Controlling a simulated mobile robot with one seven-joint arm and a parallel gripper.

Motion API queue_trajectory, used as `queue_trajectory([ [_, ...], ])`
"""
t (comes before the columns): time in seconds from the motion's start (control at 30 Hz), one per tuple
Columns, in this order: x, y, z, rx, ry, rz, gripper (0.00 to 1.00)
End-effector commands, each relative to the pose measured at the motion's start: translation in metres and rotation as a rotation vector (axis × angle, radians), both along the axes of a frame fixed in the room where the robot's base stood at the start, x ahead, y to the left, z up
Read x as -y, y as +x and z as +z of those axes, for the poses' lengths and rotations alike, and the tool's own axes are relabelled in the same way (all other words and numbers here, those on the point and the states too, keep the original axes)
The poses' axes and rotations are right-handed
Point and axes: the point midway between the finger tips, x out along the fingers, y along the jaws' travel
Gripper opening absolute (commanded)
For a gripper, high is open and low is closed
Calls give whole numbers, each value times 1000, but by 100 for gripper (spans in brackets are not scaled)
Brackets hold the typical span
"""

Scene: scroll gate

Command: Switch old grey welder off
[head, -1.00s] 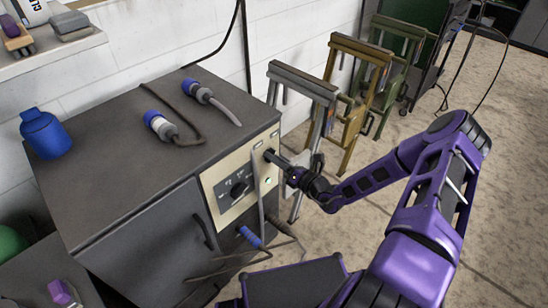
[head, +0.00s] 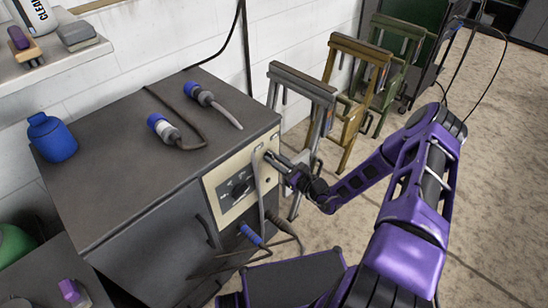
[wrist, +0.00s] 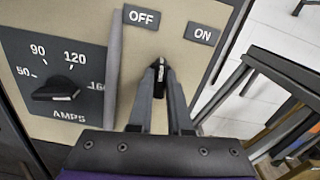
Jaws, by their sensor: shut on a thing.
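The old grey welder (head: 130,140) is a dark grey cabinet with a beige front panel (head: 225,183) on its right side. In the wrist view the panel has an OFF label (wrist: 142,17) at upper left and an ON label (wrist: 203,34) at upper right. My gripper (wrist: 160,72) is shut on a small dark switch (wrist: 158,97) below and between these labels; the fingers hide much of it. In the head view my gripper (head: 272,158) reaches the panel's upper right from the right. A small lamp (head: 268,180) below it looks dark.
An AMPS dial (wrist: 60,89) sits left of the switch. A grey cable (head: 257,185) hangs across the panel close to my fingers. Folded trestles (head: 300,90) are to the right.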

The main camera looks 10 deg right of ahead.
Motion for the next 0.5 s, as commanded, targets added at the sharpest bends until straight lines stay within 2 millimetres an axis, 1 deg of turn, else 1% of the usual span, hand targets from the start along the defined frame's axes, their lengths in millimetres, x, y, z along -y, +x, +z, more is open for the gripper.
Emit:
queue_trajectory([
  [0.2, 0, 0, 0, 111, -165, 0, 0],
  [0.5, 0, -1, 0, 233, -351, 2, 0],
])
